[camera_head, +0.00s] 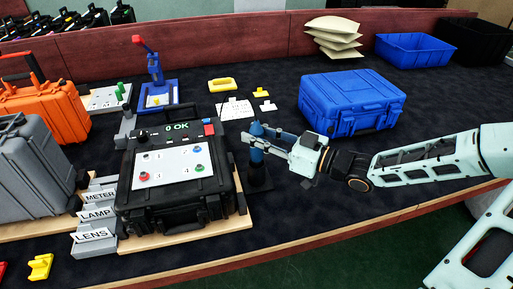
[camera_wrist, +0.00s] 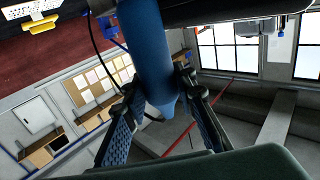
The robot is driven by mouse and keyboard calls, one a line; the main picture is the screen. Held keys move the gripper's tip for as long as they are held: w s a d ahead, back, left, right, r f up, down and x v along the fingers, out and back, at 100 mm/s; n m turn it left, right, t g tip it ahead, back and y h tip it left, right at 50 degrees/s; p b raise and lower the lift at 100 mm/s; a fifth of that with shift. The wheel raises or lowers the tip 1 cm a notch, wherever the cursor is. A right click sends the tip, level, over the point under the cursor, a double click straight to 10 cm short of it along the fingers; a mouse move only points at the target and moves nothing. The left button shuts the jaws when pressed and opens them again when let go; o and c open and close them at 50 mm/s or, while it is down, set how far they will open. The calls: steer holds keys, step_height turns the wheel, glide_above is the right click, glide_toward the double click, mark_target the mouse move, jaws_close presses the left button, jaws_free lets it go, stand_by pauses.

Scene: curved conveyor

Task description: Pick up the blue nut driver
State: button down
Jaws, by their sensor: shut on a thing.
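The blue nut driver (camera_head: 257,156) stands about upright just right of the black tester case, above a dark holder (camera_head: 259,180). I cannot tell whether its lower end is still in that holder. My gripper (camera_head: 263,140) reaches in from the right and is shut on the nut driver. In the wrist view, its blue shaft or handle (camera_wrist: 153,50) runs between the two finger pads of my gripper (camera_wrist: 158,96). The fingers hide part of it in the head view.
The black tester case (camera_head: 180,205) with a lit "OK" display is close on the left. A blue case (camera_head: 352,102) stands behind my wrist. A yellow handle-shaped part (camera_head: 222,85) and white cards (camera_head: 235,109) lie behind. Dark tabletop is free at the front right.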

step_height(320, 180, up, 10)
steer(key=p, duration=0.4)
steer(key=shift+r, duration=0.25)
step_height(320, 180, up, 9)
steer(key=p, duration=1)
steer(key=shift+f, duration=0.2)
